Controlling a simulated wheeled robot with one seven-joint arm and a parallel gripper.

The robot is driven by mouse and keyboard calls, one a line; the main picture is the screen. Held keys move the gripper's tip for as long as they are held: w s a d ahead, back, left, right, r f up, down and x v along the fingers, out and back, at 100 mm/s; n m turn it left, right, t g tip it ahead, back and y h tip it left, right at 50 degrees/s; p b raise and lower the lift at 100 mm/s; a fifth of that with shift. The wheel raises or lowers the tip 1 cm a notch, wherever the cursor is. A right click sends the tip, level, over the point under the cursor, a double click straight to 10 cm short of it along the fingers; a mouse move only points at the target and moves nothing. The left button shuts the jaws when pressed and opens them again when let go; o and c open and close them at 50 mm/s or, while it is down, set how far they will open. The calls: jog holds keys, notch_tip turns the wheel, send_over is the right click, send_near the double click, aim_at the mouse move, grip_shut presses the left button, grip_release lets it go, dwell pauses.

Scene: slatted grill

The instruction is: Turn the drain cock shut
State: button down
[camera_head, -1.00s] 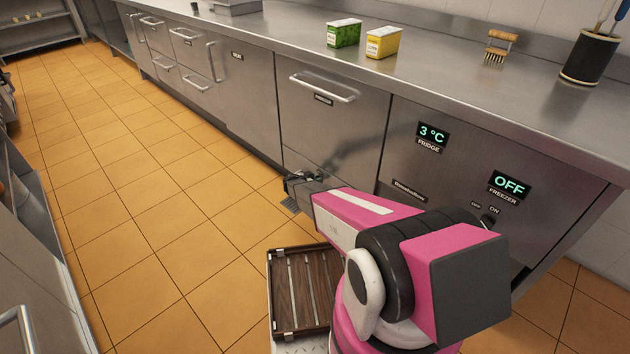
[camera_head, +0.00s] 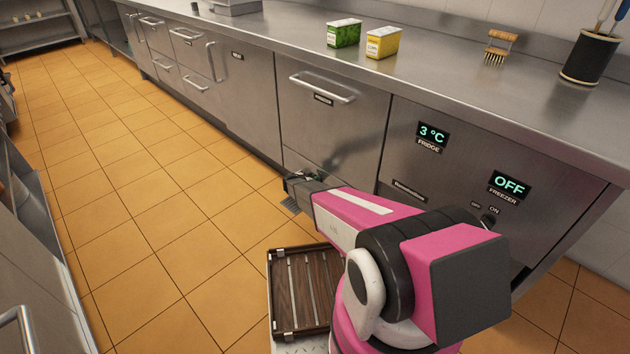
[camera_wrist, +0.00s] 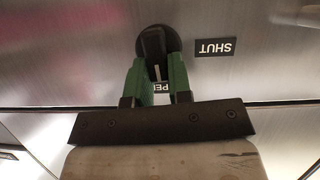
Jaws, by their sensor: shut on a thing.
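The drain cock (camera_wrist: 154,42) is a black round knob with a bar handle on a steel panel, in the upper middle of the wrist view. Its handle points down in that view, toward a partly hidden label that seems to read OPEN (camera_wrist: 159,87). A SHUT label (camera_wrist: 214,47) sits to the right of the knob, upside down in the picture. My gripper (camera_wrist: 157,72) is shut on the handle, with one green finger on each side. In the head view my gripper (camera_head: 297,186) is low at the cabinet front, and the cock cannot be made out there.
The steel counter (camera_head: 420,75) runs above the cabinets, with a green box (camera_head: 343,33), a yellow box (camera_head: 382,42) and a brush (camera_head: 500,46) on it. A slatted wooden tray (camera_head: 303,290) lies low beside my arm. The tiled floor (camera_head: 130,210) at left is clear.

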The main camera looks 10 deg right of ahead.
jog(key=shift+w+a+f+n+g+h, duration=0.15)
jog(key=shift+w+f+n+g+h, duration=0.3)
jog(key=shift+n+h, duration=1.15)
jog(key=shift+w+a+f+n+g+h, duration=0.1)
jog(key=shift+a+f+n+g+h, duration=0.3)
jog(key=shift+n, duration=2.25)
jog(key=shift+w+d+f+n+g+h, duration=0.1)
jog(key=shift+w+f+n+g+h, duration=0.15)
jog(key=shift+n+g+h, duration=1.3)
jog(key=shift+n+t+y, duration=0.45)
jog(key=shift+n+t, duration=0.35)
jog(key=c, duration=1)
grip_release()
jog(key=shift+c, duration=0.2)
jog(key=v, duration=1.1)
